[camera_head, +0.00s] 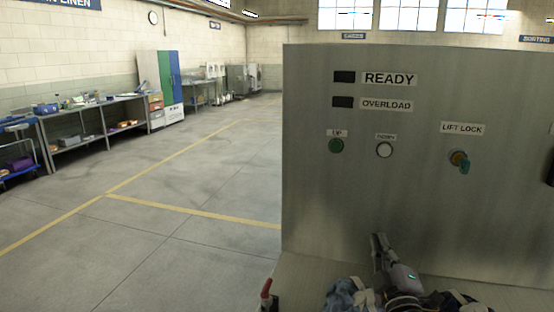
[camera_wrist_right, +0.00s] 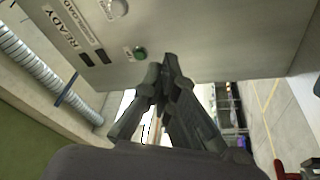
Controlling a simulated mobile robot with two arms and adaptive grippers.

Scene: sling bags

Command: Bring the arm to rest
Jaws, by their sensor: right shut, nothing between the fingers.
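My right gripper (camera_head: 380,246) is in front of the lower part of a grey metal control panel (camera_head: 430,195) in the head view. In the right wrist view the gripper (camera_wrist_right: 163,72) has its fingers together with nothing between them, and the panel (camera_wrist_right: 220,40) fills the upper part. I cannot tell whether the fingertips touch the panel. The green UP button (camera_head: 336,146) and the white button (camera_head: 384,150) sit above the gripper. The key-like LIFT LOCK switch (camera_head: 460,161) is further right. My left gripper is not in view.
Two dark indicator windows, READY (camera_head: 344,76) and OVERLOAD (camera_head: 343,102), are on the panel. A red-handled lever (camera_head: 266,289) stands at its lower left. Crumpled cloth (camera_head: 350,294) lies at the bottom. Open floor (camera_head: 190,250) with yellow lines spreads left, with worktables (camera_head: 97,125) along the wall.

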